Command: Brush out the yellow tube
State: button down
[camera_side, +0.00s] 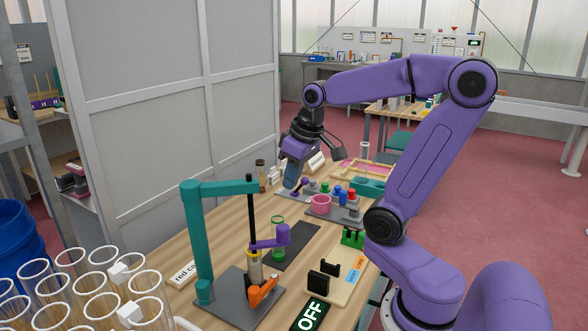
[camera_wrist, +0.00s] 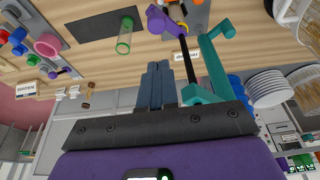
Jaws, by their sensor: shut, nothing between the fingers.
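The yellow-banded tube (camera_side: 255,268) stands upright on the grey base of the teal stand (camera_side: 193,240) in the side view. A black rod (camera_side: 251,215) hangs upright from the stand's arm and runs down to the tube's top; its lower end is hidden. A purple handle (camera_side: 272,238) sticks out sideways at the rod's lower part and also shows in the wrist view (camera_wrist: 166,22). An orange lever (camera_side: 263,291) sits by the tube's foot. My gripper (camera_side: 289,183) is shut and empty, above the table behind the stand; its fingers show in the wrist view (camera_wrist: 155,85).
A green-rimmed tube (camera_side: 278,240) stands on a dark mat (camera_side: 296,246). An OFF sign (camera_side: 309,314) is at the front. Clear tubes (camera_side: 90,285) crowd the lower left.

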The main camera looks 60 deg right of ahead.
aim_at(284, 227)
jog(key=c, duration=1.8)
grip_release()
jog(key=shift+v, duration=0.85)
jog(key=o, duration=0.5)
jog(key=shift+r, duration=0.2)
jog(key=o, duration=0.5)
jog(key=shift+w+r, duration=0.1)
jog(key=shift+w, duration=0.1)
jog(key=shift+o, duration=0.5)
jog(key=w+g, duration=0.2)
jog(key=g, duration=0.1)
jog(key=shift+w+d+m, duration=0.1)
jog(key=shift+w+m, duration=0.15)
jog(key=shift+m, duration=0.15)
notch_tip(284, 227, down, 18)
jog(key=shift+r, duration=0.2)
grip_shut()
